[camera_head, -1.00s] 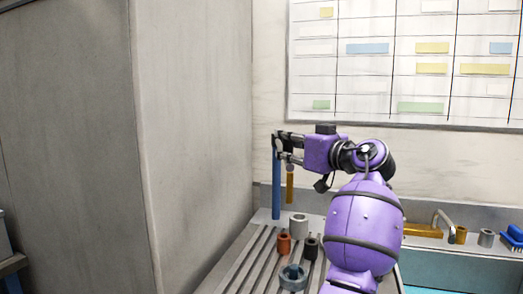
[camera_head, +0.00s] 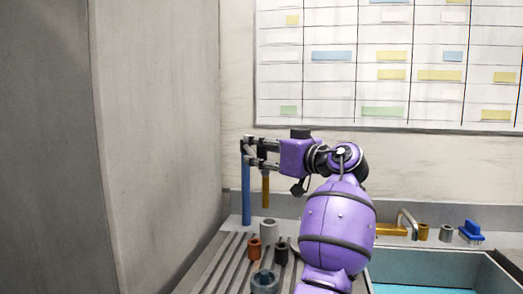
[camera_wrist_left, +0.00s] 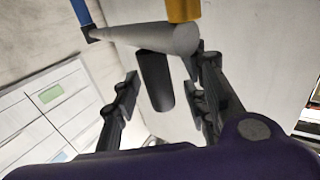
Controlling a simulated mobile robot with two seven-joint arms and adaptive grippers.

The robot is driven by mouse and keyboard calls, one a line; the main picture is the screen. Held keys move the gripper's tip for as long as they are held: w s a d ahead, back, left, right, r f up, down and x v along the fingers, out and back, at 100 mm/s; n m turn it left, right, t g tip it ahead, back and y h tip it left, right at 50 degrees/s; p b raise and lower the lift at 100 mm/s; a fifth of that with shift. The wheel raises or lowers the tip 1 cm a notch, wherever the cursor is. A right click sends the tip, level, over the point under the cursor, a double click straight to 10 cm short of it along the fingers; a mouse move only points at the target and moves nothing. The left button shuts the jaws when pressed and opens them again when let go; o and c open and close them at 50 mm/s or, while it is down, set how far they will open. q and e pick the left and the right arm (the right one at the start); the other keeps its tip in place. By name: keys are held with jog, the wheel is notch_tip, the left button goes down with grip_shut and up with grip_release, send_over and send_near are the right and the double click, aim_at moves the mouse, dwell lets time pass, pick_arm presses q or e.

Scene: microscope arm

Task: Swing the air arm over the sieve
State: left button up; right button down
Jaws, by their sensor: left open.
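The air arm stands at the back left of the drainboard on an upright blue post (camera_head: 246,190). In the left wrist view its grey horizontal bar (camera_wrist_left: 150,36) runs from the post, with a yellow tube (camera_wrist_left: 183,9) at its other end. A dark cylindrical handle (camera_wrist_left: 155,82) sticks out from the bar. My left gripper (camera_wrist_left: 160,88) is open, its fingers on either side of the handle with gaps visible. In the head view the yellow tube (camera_head: 265,190) hangs below the gripper. A blue-grey round cup (camera_head: 264,283), perhaps the sieve, stands at the front.
An orange-brown cup (camera_head: 254,248), a grey cup (camera_head: 268,228) and a dark cup (camera_head: 281,253) stand on the ribbed drainboard. A sink (camera_head: 440,270) with a tap and a blue brush (camera_head: 471,231) is at right. A tall grey wall panel (camera_head: 150,150) borders the left.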

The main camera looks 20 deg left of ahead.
pick_arm(q)
jog(key=v, duration=1.2)
